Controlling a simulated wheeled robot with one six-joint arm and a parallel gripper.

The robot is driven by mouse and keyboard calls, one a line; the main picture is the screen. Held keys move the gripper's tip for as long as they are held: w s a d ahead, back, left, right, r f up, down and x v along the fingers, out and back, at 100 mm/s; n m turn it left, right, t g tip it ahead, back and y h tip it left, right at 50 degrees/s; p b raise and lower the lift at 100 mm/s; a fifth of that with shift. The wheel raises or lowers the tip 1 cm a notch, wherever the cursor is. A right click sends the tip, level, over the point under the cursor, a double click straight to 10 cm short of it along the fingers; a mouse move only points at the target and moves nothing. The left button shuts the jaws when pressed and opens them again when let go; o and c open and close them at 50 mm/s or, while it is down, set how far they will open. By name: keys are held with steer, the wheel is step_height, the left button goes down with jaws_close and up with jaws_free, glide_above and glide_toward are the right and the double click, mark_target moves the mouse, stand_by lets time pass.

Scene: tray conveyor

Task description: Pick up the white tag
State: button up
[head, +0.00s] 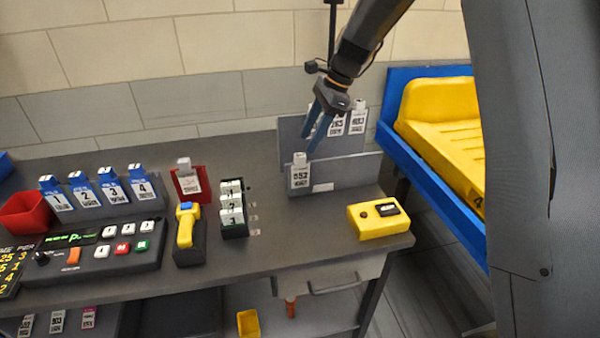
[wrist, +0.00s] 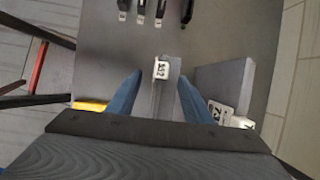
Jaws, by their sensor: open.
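A white tag (head: 300,172) with black print stands upright at the left end of the front slot of a grey rack (head: 345,172). In the wrist view the white tag (wrist: 161,70) shows between and just beyond the fingertips, on the grey rack wall. My gripper (head: 316,130) has blue fingers and points down above the rack, just over and behind the tag in the head view. Two more white tags (head: 357,118) stand in the rack's rear row, partly hidden by the gripper.
A yellow box (head: 366,222) sits right of the rack's front. A tag holder with small white tags (head: 232,203), a yellow scanner (head: 186,228) and a red holder with a tag (head: 188,183) stand left. A blue conveyor with a yellow tray (head: 440,120) is at right.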

mark_target(301, 154)
steer(key=shift+w+p+x, duration=0.2)
steer(key=shift+p+x, duration=1.45)
steer(key=shift+x, duration=2.2)
jaws_close()
